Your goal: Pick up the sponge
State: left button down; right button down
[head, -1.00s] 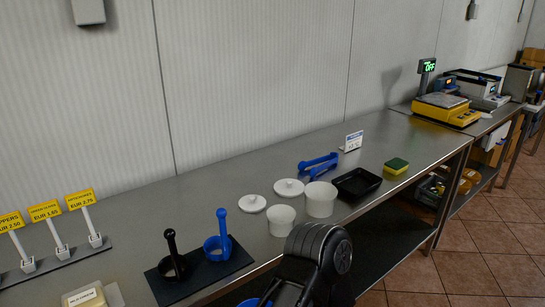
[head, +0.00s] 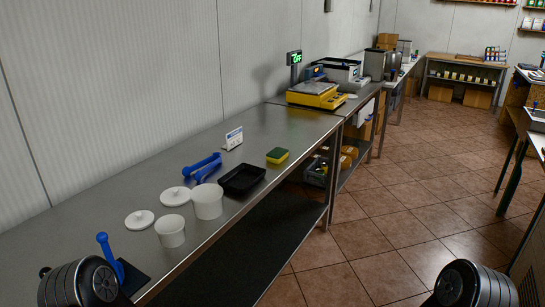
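The sponge (head: 277,155), green on top and yellow below, lies on the steel counter (head: 262,128) near its front edge. It is just beyond a black tray and nothing touches it. Dark rounded parts of my two arms show at the bottom left and bottom right of the head view. The fingers of both grippers are out of view. Neither arm is near the sponge.
A black tray (head: 242,179), two white tubs (head: 207,201) with lids (head: 175,196), blue tongs (head: 203,167) and a small sign (head: 233,138) stand on the counter. A yellow scale (head: 316,94) is beyond. The tiled floor (head: 400,205) to the right is clear.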

aim_at(278, 155)
jog(key=z, duration=3.2)
jog(key=u, duration=3.25)
jog(key=i+l+u, duration=0.1)
jog(key=u, duration=0.3)
jog(key=i+l+u, duration=0.1)
jog(key=u, duration=0.35)
jog(key=l+u, duration=0.2)
jog(key=u, duration=0.2)
jog(key=i, duration=0.05)
